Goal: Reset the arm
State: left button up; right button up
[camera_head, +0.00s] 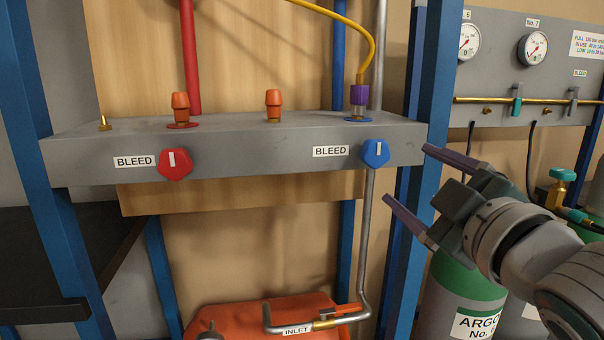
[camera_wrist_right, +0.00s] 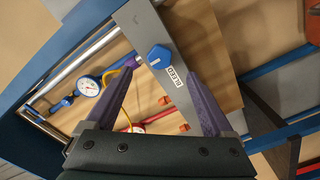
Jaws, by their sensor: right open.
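My right gripper (camera_head: 405,185) is at the right of the head view, with its two purple fingers spread and nothing between them. It is just right of the grey manifold bar (camera_head: 260,128) and in front of a blue upright. In the right wrist view the open fingers (camera_wrist_right: 160,98) frame the bar, and the blue bleed knob (camera_wrist_right: 158,57) shows beyond them. In the head view the blue bleed knob (camera_head: 376,153) is left of the fingertips, apart from them. The red bleed knob (camera_head: 174,164) is farther left on the bar. My left gripper is not in view.
Blue frame posts (camera_head: 414,200) stand beside the bar. A purple fitting (camera_head: 360,95) with a yellow hose rises from its top. A green gas cylinder (camera_head: 462,285) stands below my right arm. An orange object (camera_head: 240,318) and a bent inlet pipe (camera_head: 365,250) are low in the middle.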

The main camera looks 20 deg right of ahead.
jog(key=s+a+f+m+g+y+p, duration=0.1)
jog(key=s+a+f+m+g+p, duration=0.15)
jog(key=s+a+g, duration=0.35)
jog(key=s+a+f+m+g+y+p, duration=0.2)
jog(key=s+f+g, duration=0.1)
jog(key=s, duration=0.6)
jog(key=s+a+f+m+g+y+p, duration=0.1)
jog(key=s+a+f+m+g+p, duration=0.15)
jog(key=s+a+g, duration=0.35)
notch_tip(320, 180, up, 37)
jog(key=s+d+n+t+p, duration=0.1)
jog(key=s+d+p, duration=0.1)
jog(key=p, duration=3.5)
jog(key=shift+d+f, duration=0.15)
jog(key=shift+f, duration=0.05)
